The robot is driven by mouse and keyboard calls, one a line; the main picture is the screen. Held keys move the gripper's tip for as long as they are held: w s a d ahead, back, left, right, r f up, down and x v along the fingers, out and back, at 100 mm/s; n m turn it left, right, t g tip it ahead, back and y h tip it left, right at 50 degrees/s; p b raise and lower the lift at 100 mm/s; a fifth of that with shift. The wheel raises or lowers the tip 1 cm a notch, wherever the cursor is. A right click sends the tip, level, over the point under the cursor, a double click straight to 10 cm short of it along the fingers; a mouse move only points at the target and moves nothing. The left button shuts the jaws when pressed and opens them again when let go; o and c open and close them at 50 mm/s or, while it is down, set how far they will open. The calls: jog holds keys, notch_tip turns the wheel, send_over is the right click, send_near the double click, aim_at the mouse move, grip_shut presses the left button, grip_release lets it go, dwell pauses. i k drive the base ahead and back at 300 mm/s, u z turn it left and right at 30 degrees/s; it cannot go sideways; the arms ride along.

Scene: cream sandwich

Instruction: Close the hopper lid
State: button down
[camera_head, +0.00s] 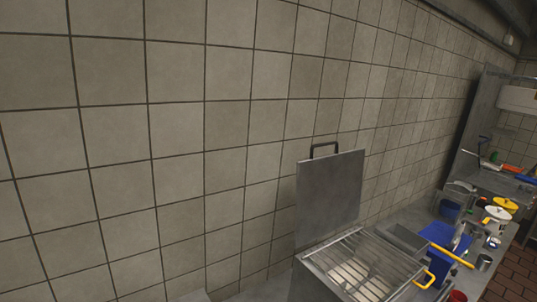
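The hopper lid (329,198) is a flat grey metal plate with a dark handle (324,148) on its top edge. It stands upright, open, at the back of the hopper, close to the tiled wall. The hopper (318,264) is a metal box with a barred grate over its opening, at the bottom of the view. Pale contents show between the bars. The lower part of the hopper is cut off by the frame edge. My gripper is not in view.
A yellow handle (426,279) sticks out at the hopper's right. Beyond it, a counter holds a grey tray (403,238), a blue item (437,234), a white pot with a yellow lid (497,215) and other items. The tiled wall (180,130) runs along the left and back.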

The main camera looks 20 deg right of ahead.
aim_at(328, 187)
jog(key=u, duration=2.6)
jog(key=k, duration=1.45)
jog(key=z, duration=2.5)
jog(key=i, duration=1)
jog(key=z, duration=0.1)
